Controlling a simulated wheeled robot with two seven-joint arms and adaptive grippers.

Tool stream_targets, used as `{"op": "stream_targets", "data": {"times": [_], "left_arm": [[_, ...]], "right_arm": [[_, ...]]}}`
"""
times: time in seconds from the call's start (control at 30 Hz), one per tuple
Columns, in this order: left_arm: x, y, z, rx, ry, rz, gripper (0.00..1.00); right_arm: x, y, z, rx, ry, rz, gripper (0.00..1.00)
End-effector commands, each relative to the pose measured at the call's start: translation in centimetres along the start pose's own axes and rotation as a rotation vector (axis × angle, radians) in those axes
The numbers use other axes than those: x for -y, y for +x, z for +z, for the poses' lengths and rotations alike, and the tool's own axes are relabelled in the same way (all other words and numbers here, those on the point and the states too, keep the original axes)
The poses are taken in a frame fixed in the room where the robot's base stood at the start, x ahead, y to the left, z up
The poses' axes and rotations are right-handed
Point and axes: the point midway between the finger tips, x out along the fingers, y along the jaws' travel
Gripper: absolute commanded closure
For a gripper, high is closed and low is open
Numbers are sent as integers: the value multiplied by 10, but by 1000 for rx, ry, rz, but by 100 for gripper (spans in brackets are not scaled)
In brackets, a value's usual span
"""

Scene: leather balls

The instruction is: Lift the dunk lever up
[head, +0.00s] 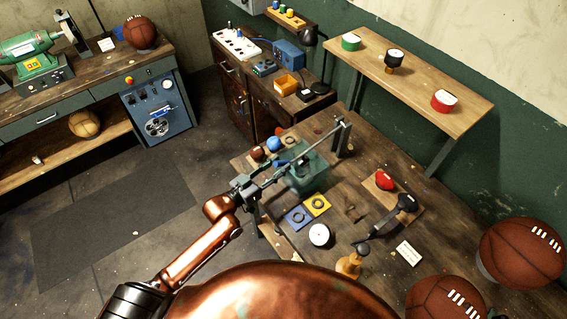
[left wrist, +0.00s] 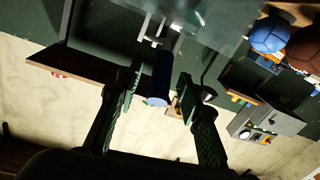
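A long grey metal lever bar (head: 318,142) runs over a green tank (head: 312,178) on the wooden bench, from an upright post (head: 341,143) toward my left gripper (head: 246,188). In the left wrist view a dark cylindrical handle (left wrist: 160,78) with a bluish end sits between the two fingers of the left gripper (left wrist: 158,90). The fingers are apart, with a gap visible on each side of the handle. In the head view the gripper hides that end of the bar. My right gripper is in neither view.
A blue ball (head: 273,144) and a brown ball (head: 257,153) sit beside the tank. Blue and yellow plates (head: 299,217), a white dial (head: 319,235) and a black-knobbed lever (head: 405,203) are nearer me. Floor at left is clear.

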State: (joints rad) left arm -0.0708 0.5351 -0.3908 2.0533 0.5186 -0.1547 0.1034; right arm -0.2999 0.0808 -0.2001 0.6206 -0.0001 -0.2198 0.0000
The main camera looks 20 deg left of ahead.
Motion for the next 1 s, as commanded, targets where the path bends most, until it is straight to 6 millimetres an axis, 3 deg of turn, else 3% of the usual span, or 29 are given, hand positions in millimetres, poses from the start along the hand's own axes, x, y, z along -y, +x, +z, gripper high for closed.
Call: {"op": "stream_targets", "data": {"times": [0.17,0.47,1.0], "left_arm": [[0,14,0,1,0,0,66],[0,16,1,2,1,-1,66],[0,16,1,2,1,0,100]], "right_arm": [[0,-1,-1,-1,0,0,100],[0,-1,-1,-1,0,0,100],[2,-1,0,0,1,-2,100]]}}
